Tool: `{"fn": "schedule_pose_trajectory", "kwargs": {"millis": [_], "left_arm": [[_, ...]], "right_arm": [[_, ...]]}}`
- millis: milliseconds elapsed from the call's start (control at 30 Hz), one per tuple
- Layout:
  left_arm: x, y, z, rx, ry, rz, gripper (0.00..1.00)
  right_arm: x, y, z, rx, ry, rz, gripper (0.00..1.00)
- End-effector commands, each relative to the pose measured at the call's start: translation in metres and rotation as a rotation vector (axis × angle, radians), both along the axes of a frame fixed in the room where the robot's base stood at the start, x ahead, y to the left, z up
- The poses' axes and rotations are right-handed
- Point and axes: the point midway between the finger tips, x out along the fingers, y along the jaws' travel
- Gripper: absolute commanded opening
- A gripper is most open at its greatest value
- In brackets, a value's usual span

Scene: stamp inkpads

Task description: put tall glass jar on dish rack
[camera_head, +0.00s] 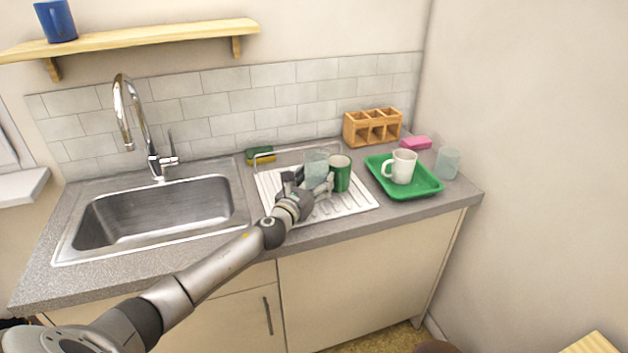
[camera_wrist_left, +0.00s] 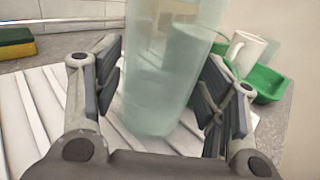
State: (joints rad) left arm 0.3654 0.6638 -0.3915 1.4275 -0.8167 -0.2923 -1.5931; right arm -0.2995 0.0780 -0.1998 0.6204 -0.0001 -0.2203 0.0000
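The tall glass jar (camera_head: 316,166), pale blue-green and see-through, stands upright on the white ribbed dish rack (camera_head: 345,203). In the left wrist view the jar (camera_wrist_left: 158,95) rises between the fingers, its base on the rack's slats (camera_wrist_left: 50,108). My left gripper (camera_head: 308,187) is at the rack around the jar. In the left wrist view the left gripper (camera_wrist_left: 162,88) is open, with a gap between the jar and each finger pad. Fingers partly hide the jar's lower part in the head view. My right gripper is not in view.
A green cup (camera_head: 340,174) stands close right of the jar. A green tray (camera_head: 417,191) holds a white mug (camera_head: 402,167); a second glass (camera_head: 447,163) stands beyond it. The sink (camera_head: 150,212) is left. A sponge (camera_head: 259,155) and wooden organiser (camera_head: 372,128) are behind.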

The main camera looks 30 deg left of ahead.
Motion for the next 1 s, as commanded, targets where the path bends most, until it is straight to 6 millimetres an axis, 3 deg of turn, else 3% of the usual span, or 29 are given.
{"fn": "schedule_pose_trajectory", "kwargs": {"millis": [467, 667, 1000], "left_arm": [[-0.002, 0.000, 0.003, 0.001, 0.000, 0.000, 0.76], [-0.027, -0.002, 0.002, 0.003, 0.001, -0.001, 0.76], [-0.086, -0.007, 0.001, 0.002, 0.002, -0.002, 0.76]], "right_arm": [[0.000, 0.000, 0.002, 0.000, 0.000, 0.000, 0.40], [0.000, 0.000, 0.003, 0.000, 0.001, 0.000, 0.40], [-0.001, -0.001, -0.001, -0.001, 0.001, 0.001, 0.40]]}}
